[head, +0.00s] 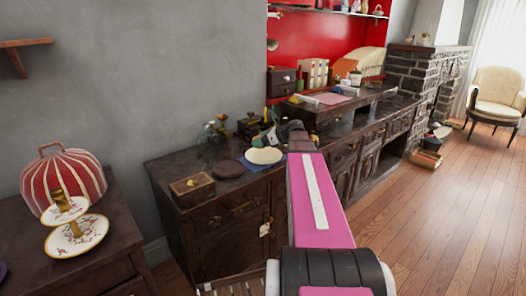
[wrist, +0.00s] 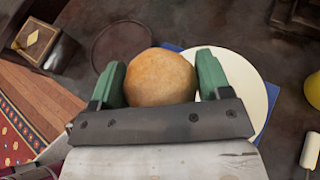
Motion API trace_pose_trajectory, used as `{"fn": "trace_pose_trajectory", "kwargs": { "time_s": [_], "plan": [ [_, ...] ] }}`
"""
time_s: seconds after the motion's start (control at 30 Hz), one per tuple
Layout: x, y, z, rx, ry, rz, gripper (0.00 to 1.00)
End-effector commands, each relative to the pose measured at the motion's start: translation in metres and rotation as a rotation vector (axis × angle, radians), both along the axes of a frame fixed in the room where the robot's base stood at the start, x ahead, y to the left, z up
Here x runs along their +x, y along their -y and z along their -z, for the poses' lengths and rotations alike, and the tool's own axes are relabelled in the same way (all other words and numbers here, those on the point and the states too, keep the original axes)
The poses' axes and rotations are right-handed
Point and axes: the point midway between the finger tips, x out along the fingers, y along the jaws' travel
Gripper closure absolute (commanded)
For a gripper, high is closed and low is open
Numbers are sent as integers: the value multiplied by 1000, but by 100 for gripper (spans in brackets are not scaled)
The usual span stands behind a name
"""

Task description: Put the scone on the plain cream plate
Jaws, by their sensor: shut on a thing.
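The scone (wrist: 160,76) is round and golden brown. In the wrist view it sits between the two green fingers of my gripper (wrist: 158,78), which is shut on it. The plain cream plate (wrist: 250,82) shows behind and to the right of the scone, partly covered by the right finger. In the head view the cream plate (head: 264,155) lies on a blue mat (head: 247,165) on the dark cabinet, just left of my arm. I cannot make out the scone in the head view. The exact height of the scone above the surface is unclear.
A dark round mat (wrist: 122,44) and a wooden box (wrist: 38,42) lie left of the plate. A yellow object (wrist: 313,90) and a white-ended tool (wrist: 311,150) are at the right. A tiered stand (head: 76,236) and a striped cover (head: 62,182) stand on the left cabinet.

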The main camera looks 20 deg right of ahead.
Motion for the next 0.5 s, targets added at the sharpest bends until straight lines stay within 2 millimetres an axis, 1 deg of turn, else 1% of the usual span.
{"fn": "trace_pose_trajectory", "kwargs": {
  "time_s": [0.03, 0.2, 0.33, 0.5],
  "plan": [
    [14, 8, 8, 1, -1, 0, 53],
    [35, 24, 24, 1, -1, 0, 53],
    [43, 29, 31, 0, 0, 0, 53],
    [44, 30, 37, 0, 0, 0, 53]
  ]
}}
